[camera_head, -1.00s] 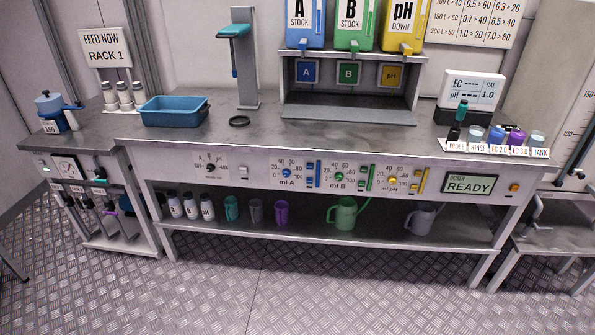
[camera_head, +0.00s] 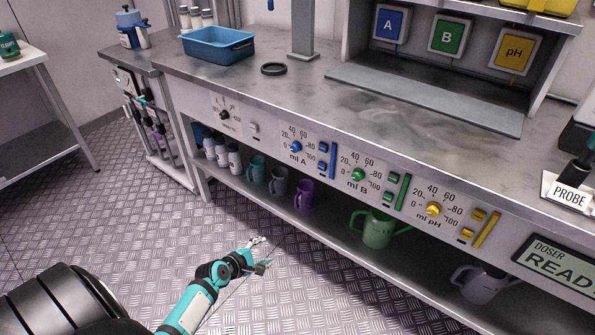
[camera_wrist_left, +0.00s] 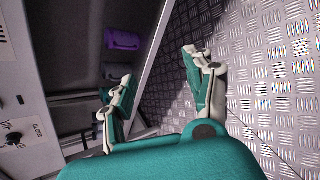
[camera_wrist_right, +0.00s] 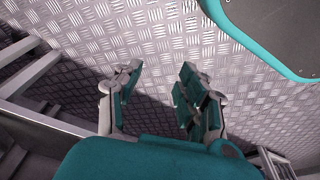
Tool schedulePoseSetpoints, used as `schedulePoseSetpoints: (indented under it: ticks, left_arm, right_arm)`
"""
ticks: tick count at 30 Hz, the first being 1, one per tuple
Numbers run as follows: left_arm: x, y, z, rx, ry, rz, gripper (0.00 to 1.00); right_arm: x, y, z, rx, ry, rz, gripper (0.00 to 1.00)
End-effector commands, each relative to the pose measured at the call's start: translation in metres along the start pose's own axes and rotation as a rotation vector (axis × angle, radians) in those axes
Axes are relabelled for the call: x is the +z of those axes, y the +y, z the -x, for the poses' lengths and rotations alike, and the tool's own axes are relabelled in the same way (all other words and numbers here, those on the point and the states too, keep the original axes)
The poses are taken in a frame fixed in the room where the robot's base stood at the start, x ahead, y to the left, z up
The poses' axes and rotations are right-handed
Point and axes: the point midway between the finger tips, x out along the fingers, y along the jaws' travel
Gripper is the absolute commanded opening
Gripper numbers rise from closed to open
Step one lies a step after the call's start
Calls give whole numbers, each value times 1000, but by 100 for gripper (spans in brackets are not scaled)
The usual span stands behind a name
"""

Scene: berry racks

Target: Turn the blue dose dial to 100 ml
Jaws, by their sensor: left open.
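The blue dose dial (camera_head: 296,147) is on the front panel of the bench, above the label "ml A", inside a printed scale from 20 to 100. Its exact pointer setting is too small to tell. My left gripper (camera_head: 262,254) is low over the floor, in front of the bench and below the dial, apart from it. In the left wrist view its fingers (camera_wrist_left: 160,85) are spread with nothing between them. My right gripper (camera_wrist_right: 152,95) shows only in its own wrist view, with its fingers apart over bare floor.
A green dial (camera_head: 358,175) and a yellow dial (camera_head: 433,209) sit right of the blue one. A blue slider (camera_head: 333,160) is beside it. The lower shelf holds a purple cup (camera_head: 303,194) and a green jug (camera_head: 378,230). The floor before the bench is clear.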

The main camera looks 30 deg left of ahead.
Motion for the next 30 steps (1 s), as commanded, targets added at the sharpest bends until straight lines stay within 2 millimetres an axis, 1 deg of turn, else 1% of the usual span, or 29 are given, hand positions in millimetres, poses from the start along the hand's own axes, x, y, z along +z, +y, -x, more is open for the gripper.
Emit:
schedulePoseSetpoints:
  ticks: [1, 2, 3, 5, 6, 9, 12, 14, 16, 20, 23, 30]
  left_arm:
    - [5, 38, -4, 92, -75, 182, 54]
    - [13, 63, 2, 134, -126, 293, 54]
    - [24, 92, 12, 176, -200, 425, 54]
    - [39, 129, 30, 218, -309, 588, 54]
    - [48, 148, 43, 234, -375, 674, 54]
    - [67, 181, 70, 244, -506, 824, 54]
    - [78, 198, 85, 240, -577, 898, 54]
    - [82, 203, 87, 237, -596, 917, 54]
    - [86, 208, 84, 236, -602, 923, 54]
    - [94, 218, 66, 236, -601, 922, 54]
    - [102, 227, 48, 237, -601, 921, 54]
    - [122, 248, 3, 236, -599, 921, 54]
  right_arm:
    - [-9, 0, -3, 0, 21, -2, 40]
    - [-14, 0, 6, 1, 26, -3, 40]
    - [-20, 1, 17, 3, 34, -5, 40]
    - [-26, 2, 33, 5, 46, -7, 40]
    - [-29, 3, 43, 6, 50, -8, 40]
    - [-32, 4, 62, 9, 61, -10, 40]
    - [-33, 4, 74, 10, 64, -11, 40]
    - [-34, 4, 78, 10, 66, -11, 40]
    - [-34, 4, 82, 10, 67, -11, 40]
    - [-34, 4, 88, 11, 71, -11, 40]
    - [-35, 5, 97, 11, 77, -12, 40]
    - [-33, 5, 128, 14, 94, -13, 40]
